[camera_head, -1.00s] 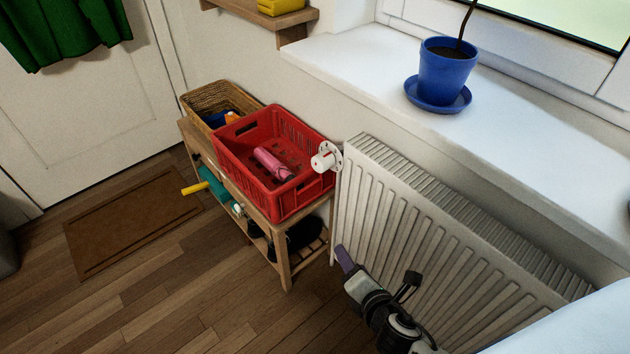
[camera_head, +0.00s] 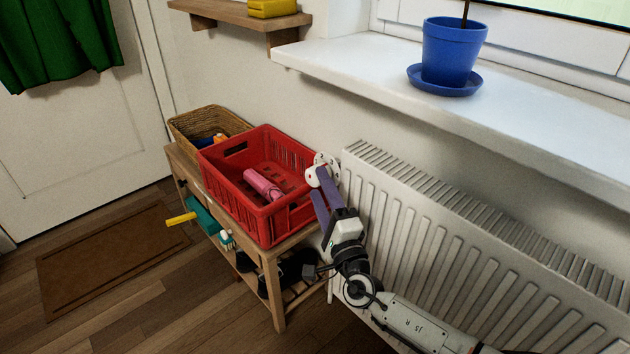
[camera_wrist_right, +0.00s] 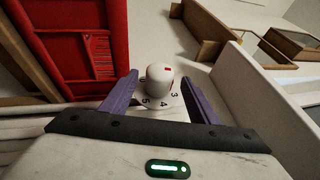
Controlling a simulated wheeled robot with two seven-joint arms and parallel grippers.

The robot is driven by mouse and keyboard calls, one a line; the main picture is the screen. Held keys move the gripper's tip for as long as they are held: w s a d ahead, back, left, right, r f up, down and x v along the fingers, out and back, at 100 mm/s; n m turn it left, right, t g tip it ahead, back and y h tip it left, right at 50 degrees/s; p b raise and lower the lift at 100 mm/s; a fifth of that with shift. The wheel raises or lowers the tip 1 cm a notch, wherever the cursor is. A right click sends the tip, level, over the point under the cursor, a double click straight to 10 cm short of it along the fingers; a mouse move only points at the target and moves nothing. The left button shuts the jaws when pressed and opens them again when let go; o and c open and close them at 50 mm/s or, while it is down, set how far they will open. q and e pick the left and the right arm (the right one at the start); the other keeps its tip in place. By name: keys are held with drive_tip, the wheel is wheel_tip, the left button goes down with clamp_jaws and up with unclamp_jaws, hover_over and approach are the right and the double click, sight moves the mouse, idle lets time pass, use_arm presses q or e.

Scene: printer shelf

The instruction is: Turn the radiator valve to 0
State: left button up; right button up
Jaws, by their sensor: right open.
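The white radiator valve (camera_head: 312,178) sits at the left end of the white radiator (camera_head: 440,240), beside the red crate. In the right wrist view the valve knob (camera_wrist_right: 160,80) has a red mark on it and a dial around its base, with 3, 4 and 5 readable. My right gripper (camera_head: 322,188) is open, its purple fingers reaching up to the valve in the head view. In the right wrist view the fingers stand on both sides of the knob, with gaps showing. Part of the valve is hidden by the fingers in the head view. My left gripper is not in view.
A red crate (camera_head: 222,190) holding a pink bottle (camera_head: 262,184) stands close left of the valve on a wooden bench (camera_head: 279,300). A wicker basket (camera_head: 183,122) is behind it. The windowsill (camera_head: 380,75) with a blue plant pot (camera_head: 450,55) overhangs the radiator.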

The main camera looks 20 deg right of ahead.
sight(319, 185)
drive_tip(key=shift+b+x, duration=0.45)
drive_tip(key=shift+x, duration=1.7)
